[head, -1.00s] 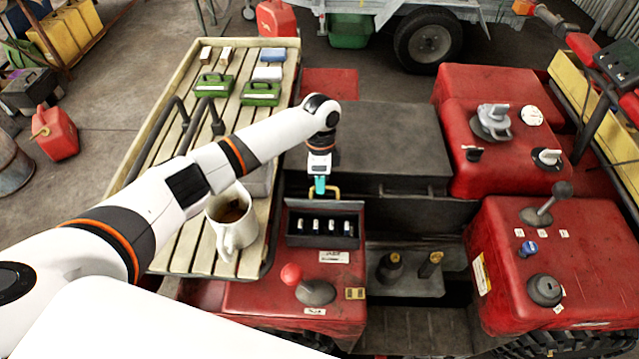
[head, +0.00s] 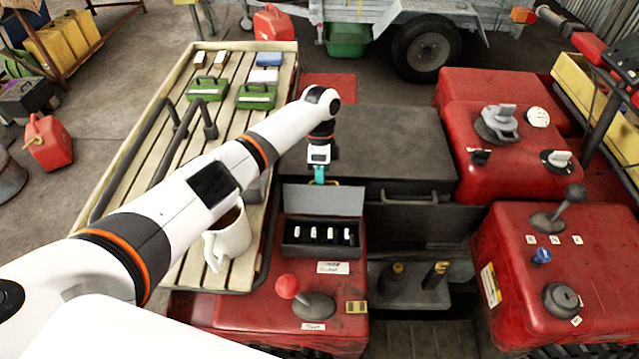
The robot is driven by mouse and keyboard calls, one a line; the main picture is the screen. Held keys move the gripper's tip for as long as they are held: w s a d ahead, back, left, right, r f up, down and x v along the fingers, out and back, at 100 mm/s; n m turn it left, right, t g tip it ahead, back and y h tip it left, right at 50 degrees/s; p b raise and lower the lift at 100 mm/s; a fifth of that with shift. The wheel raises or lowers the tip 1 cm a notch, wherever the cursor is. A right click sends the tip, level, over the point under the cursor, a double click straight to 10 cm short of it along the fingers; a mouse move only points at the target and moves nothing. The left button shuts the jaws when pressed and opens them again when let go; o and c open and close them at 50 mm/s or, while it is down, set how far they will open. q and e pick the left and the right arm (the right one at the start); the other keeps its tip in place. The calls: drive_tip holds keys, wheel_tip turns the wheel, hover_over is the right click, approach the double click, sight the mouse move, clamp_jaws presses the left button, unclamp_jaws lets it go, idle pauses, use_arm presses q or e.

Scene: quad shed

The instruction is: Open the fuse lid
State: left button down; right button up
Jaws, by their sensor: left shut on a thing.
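The fuse box (head: 291,246) sits on the red body at the middle, a dark box with a row of several white-topped fuses (head: 322,234) exposed inside. Its grey lid (head: 322,200) stands raised along the far edge, its flat face towards me. My left gripper (head: 319,176) is just behind the lid's top edge, shut on the brass-coloured lid handle (head: 335,183). The lid partly hides the handle and the fingertips. My right gripper is not in view.
A white mug (head: 228,238) stands on the slatted rack (head: 185,262) under my left forearm. A red-knobbed lever (head: 288,287) stands in front of the fuse box. A dark chest (head: 400,150) lies behind and right. Green cases (head: 257,97) are farther back.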

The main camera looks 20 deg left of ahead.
use_arm(q)
drive_tip(key=shift+a+f, duration=0.4)
drive_tip(key=shift+f, duration=0.25)
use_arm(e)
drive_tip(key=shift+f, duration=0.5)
use_arm(q)
drive_tip(key=c, duration=1.9)
unclamp_jaws()
drive_tip(key=o, duration=0.3)
drive_tip(key=shift+w+f+g, duration=0.15)
drive_tip(key=shift+w+g, duration=0.05)
drive_tip(key=shift+g, duration=0.1)
drive_tip(key=shift+o, duration=0.5)
drive_tip(key=shift+w+a+f, duration=0.1)
drive_tip(key=shift+w, duration=0.1)
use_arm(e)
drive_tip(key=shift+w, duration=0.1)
use_arm(q)
drive_tip(key=shift+r, duration=0.25)
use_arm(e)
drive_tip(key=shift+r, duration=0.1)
